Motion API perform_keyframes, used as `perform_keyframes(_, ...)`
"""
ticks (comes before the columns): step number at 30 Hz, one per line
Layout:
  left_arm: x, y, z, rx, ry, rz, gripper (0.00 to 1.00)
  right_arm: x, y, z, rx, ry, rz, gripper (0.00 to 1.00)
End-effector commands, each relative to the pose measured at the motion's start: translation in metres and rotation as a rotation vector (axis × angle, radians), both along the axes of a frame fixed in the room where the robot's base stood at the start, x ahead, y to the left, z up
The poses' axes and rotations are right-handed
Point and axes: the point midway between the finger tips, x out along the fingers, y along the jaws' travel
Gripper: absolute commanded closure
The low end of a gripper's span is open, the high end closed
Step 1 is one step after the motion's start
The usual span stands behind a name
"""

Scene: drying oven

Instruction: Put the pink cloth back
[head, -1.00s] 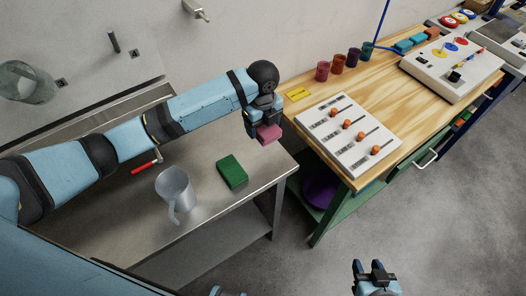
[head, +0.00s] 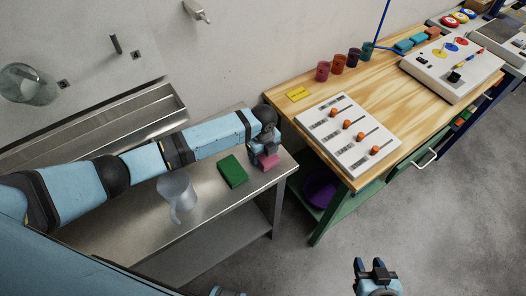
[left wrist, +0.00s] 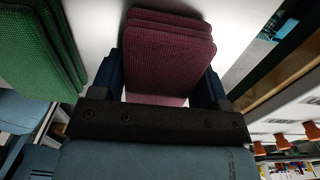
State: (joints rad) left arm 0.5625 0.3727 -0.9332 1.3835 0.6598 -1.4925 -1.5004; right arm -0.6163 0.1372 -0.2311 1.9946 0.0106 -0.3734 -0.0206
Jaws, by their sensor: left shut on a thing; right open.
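The pink cloth (head: 268,161) is a small folded stack near the right end of the steel table (head: 215,205). My left gripper (head: 265,152) is shut on it from above. In the left wrist view the folded pink cloth (left wrist: 168,52) sits between the two fingers of my left gripper (left wrist: 165,85). Whether its underside touches the table is hard to tell. A green folded cloth (head: 232,171) lies just left of it and also shows in the left wrist view (left wrist: 38,45). My right gripper (head: 375,268) is open and empty, low over the floor.
A translucent pitcher (head: 177,195) stands left of the green cloth. A wooden workbench (head: 385,85) with a slider panel (head: 347,135) and several coloured cups stands to the right, across a narrow gap. The front of the steel table is clear.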

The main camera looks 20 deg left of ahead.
Motion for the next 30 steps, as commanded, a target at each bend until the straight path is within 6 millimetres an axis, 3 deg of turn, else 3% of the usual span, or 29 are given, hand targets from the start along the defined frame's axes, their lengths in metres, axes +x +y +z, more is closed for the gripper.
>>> perform_keyframes(6, 0.0, 0.0, -0.003, 0.001, 0.001, 0.0, 0.5, 0.0, 0.0, -0.001, 0.0, 0.0, 0.0, 0.57)
perform_keyframes(7, 0.0, 0.0, -0.003, 0.0, 0.0, 0.0, 0.27, 0.0, 0.0, -0.001, 0.0, 0.0, 0.0, 0.57)
perform_keyframes(10, 0.0, 0.0, -0.003, 0.0, 0.0, 0.0, 0.06, 0.0, 0.0, -0.001, 0.0, 0.001, 0.0, 0.57)
perform_keyframes(21, 0.001, 0.0, 0.004, 0.0, -0.001, 0.0, 0.06, -0.001, 0.0, -0.003, -0.001, 0.006, 0.0, 0.57)
perform_keyframes(30, 0.001, 0.001, 0.062, -0.001, -0.003, -0.001, 0.06, -0.001, 0.0, -0.006, -0.001, 0.005, 0.0, 0.57)
